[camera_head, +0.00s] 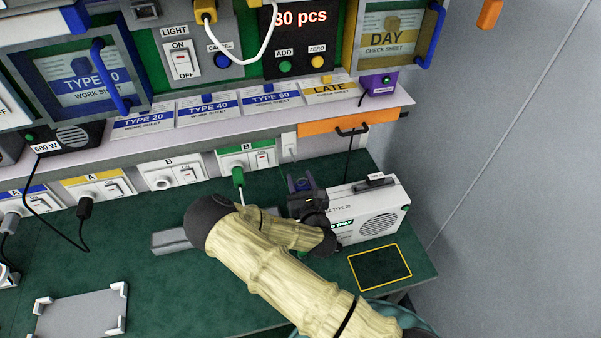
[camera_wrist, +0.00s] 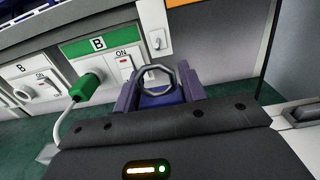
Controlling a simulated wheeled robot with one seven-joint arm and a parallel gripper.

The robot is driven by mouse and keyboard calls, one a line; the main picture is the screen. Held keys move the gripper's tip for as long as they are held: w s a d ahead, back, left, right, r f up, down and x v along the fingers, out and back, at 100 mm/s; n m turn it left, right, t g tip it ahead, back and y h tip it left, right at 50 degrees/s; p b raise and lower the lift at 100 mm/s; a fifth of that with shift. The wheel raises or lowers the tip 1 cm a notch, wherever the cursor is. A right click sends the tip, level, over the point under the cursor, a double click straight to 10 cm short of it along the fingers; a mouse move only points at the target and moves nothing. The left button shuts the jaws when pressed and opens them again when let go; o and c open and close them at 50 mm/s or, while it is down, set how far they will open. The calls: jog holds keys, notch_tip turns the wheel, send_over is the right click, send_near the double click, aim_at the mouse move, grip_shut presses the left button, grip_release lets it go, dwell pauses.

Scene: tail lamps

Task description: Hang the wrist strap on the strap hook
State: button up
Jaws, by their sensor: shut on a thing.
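My gripper (camera_head: 305,196) is above the green bench, just left of a white box-shaped device. In the wrist view my gripper (camera_wrist: 157,90) is shut on the wrist strap (camera_wrist: 157,73), whose grey ring stands up between the fingers with dark blue material below it. In the head view the strap is too small and dark to make out clearly. The strap hook (camera_wrist: 157,40) is a small hook on a white plate on the panel, right of the green B switch. It also shows in the head view (camera_head: 290,143). The ring appears in front of the panel, below the hook and apart from it.
The white device (camera_head: 367,213) with a speaker grille stands right of my gripper. A green B switch unit (camera_head: 247,159) with a plugged-in green connector (camera_head: 238,176) is to the left. An orange drawer (camera_head: 350,121) is above right. A yellow-outlined square (camera_head: 380,267) on the bench is empty.

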aim_at(292, 155)
jog(key=shift+s, duration=0.1)
jog(key=shift+f, duration=0.1)
jog(key=shift+b+x, duration=0.9)
jog(key=shift+x, duration=1.9)
jog(key=shift+b, duration=0.4)
jog(key=shift+w+a, duration=0.1)
jog(key=shift+w, duration=0.15)
jog(key=shift+w+a+b, duration=0.15)
jog(key=shift+w+b, duration=0.35)
jog(key=shift+w, duration=0.2)
jog(key=shift+b+x, duration=1.05)
jog(key=shift+x, duration=0.15)
dwell(0.5)
